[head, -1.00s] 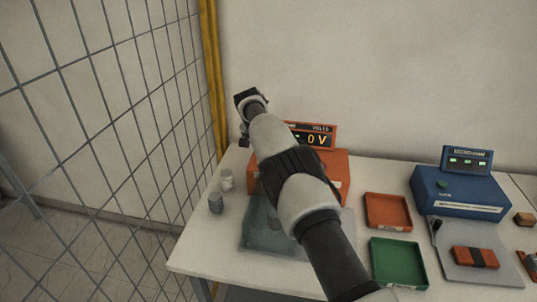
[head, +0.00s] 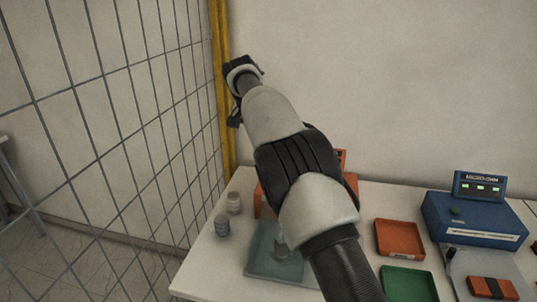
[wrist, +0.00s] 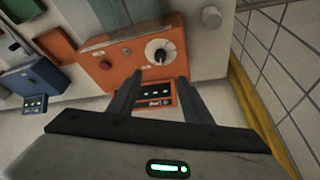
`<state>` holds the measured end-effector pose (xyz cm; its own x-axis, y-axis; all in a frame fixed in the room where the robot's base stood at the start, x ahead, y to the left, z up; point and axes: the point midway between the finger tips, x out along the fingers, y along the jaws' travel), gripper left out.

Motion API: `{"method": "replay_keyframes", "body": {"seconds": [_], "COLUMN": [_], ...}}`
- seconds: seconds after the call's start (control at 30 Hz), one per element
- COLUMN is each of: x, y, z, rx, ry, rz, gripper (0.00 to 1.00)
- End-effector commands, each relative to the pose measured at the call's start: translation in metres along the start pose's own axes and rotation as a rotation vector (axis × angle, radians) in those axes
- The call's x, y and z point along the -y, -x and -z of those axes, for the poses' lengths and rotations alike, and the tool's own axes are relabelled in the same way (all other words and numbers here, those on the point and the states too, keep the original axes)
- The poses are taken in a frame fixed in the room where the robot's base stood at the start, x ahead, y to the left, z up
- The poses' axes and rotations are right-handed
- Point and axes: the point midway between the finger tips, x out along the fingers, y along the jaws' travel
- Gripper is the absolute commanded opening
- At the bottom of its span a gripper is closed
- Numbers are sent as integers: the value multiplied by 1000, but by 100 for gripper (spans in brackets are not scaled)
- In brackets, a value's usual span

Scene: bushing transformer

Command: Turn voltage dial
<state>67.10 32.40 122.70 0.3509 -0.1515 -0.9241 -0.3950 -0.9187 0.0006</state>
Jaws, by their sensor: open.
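The orange voltage unit (wrist: 128,70) shows in the wrist view, turned upside down. Its voltage dial (wrist: 158,52) is a white disc with a black pointer knob. A small display panel (wrist: 160,93) stands at the unit's edge, partly behind my fingers, with green marks lit. My gripper (wrist: 159,76) is open and empty, its fingertips lying just below the dial in the picture; I see no contact. In the head view my arm hides most of the orange unit (head: 263,203), its dial and nearly all its display; my fingertips cannot be made out there.
A red knob (wrist: 105,65) is on the same unit. A wire-mesh fence (head: 130,130) and yellow post (head: 221,90) stand at left. A red tray (head: 399,239), green tray (head: 408,285) and blue device (head: 472,218) lie to the right.

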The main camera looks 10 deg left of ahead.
Motion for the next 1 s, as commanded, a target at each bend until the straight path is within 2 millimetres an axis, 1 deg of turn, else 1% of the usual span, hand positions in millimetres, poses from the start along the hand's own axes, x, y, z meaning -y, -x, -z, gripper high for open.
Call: {"method": "replay_keyframes", "body": {"seconds": [0.13, 0.37, 0.47, 0.57, 0.7, 0.8, 0.9, 1.0], "x": [0, 0, -4, -17, -38, -49, -56, -59], "y": [5, 5, 2, -6, -13, -13, -10, -8], "z": [0, 0, 3, 11, 22, 26, 28, 28], "rx": [0, 0, 12, 44, 71, 56, 27, 7], "ry": [0, 0, 33, 154, 430, 619, 761, 844], "rz": [1, 1, 13, 60, 181, 265, 324, 354], "gripper": [45, 45, 45, 45, 45, 45, 45, 45]}}
